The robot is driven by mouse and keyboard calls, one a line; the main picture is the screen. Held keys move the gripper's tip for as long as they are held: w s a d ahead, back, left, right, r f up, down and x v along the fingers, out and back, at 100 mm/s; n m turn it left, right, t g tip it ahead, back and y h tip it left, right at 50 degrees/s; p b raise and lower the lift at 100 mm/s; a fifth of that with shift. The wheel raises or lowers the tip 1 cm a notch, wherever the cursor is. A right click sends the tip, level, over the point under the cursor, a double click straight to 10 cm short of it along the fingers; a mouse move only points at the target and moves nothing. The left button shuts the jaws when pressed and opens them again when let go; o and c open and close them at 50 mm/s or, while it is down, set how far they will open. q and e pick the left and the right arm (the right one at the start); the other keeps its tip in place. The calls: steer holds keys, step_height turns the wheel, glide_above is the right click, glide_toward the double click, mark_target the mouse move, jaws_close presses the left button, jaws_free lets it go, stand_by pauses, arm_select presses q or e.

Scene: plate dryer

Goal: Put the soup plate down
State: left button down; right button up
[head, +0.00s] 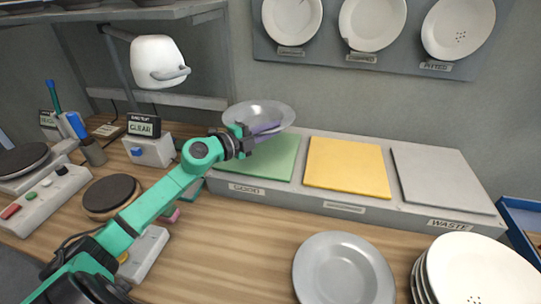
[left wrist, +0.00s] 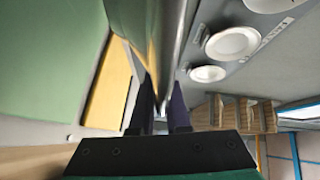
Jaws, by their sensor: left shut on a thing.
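My left gripper (head: 264,131) is shut on the rim of a grey soup plate (head: 258,112). It holds the plate over the back of the green mat (head: 262,158), on the left part of the raised grey shelf. The head view does not show clearly whether the plate touches anything below. In the left wrist view, the plate (left wrist: 172,35) runs as a shiny edge between the two dark fingers of my gripper (left wrist: 165,110). The green mat (left wrist: 45,55) fills the left of that view. My right gripper is not in view.
A yellow mat (head: 346,167) and a grey mat (head: 440,178) lie right of the green one. A grey plate (head: 343,270) and a stack of white plates (head: 478,272) stand on the wooden table. White plates hang on the wall panel (head: 330,52). Devices crowd the left.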

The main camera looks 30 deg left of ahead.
arm_select(q)
step_height(320, 180, down, 8)
steer(key=shift+r+b, duration=0.15)
steer(key=shift+b, duration=0.5)
steer(key=c, duration=0.9)
jaws_free()
steer(key=shift+o, duration=0.2)
steer(key=shift+d, duration=0.1)
steer(key=shift+s+a, duration=0.25)
steer(key=shift+s, duration=0.3)
steer(key=b+v, duration=0.2)
steer(key=v, duration=0.9)
